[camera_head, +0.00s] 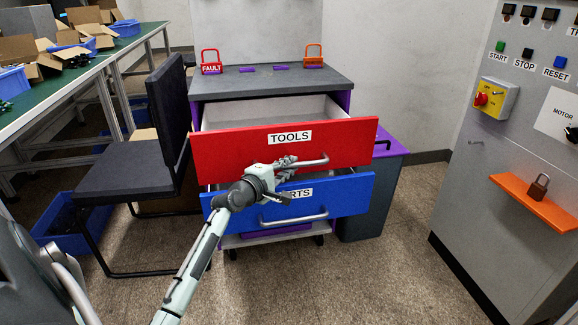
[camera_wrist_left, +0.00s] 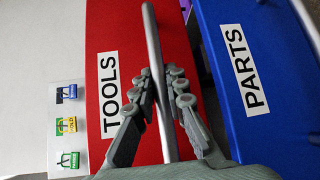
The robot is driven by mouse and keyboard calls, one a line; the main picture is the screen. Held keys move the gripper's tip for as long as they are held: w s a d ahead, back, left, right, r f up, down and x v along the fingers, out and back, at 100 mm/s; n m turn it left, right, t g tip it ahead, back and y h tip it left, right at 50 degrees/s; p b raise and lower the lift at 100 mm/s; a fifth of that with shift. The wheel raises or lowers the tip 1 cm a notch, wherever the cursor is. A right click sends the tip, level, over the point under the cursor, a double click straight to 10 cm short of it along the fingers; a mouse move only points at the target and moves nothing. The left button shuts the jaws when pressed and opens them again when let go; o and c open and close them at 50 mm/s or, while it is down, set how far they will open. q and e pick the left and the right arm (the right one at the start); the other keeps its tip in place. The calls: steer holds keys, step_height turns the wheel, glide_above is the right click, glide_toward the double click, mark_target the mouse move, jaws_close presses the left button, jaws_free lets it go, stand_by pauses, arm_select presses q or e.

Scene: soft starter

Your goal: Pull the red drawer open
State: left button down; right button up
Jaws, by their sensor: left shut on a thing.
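The red drawer (camera_head: 235,150) with the TOOLS label stands open, and its pale inside shows behind the front. Its metal bar handle (camera_head: 316,162) also shows in the left wrist view (camera_wrist_left: 153,35). My left gripper (camera_head: 288,164) is at the red front with its fingers on both sides of the handle, shut on it; they also show in the left wrist view (camera_wrist_left: 161,75). My right gripper is in neither view.
The blue PARTS drawer (camera_head: 345,196) below also juts out. A black chair (camera_head: 130,180) stands close on the left, a grey bin (camera_head: 375,200) on the right. Carpet is clear in front.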

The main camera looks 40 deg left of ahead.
arm_select(q)
steer(key=c, duration=1.5)
jaws_free()
steer(key=shift+c, duration=0.2)
steer(key=s+r, duration=0.1)
steer(key=s, duration=1.1)
steer(key=shift+d+r, duration=0.35)
steer(key=shift+d, duration=0.05)
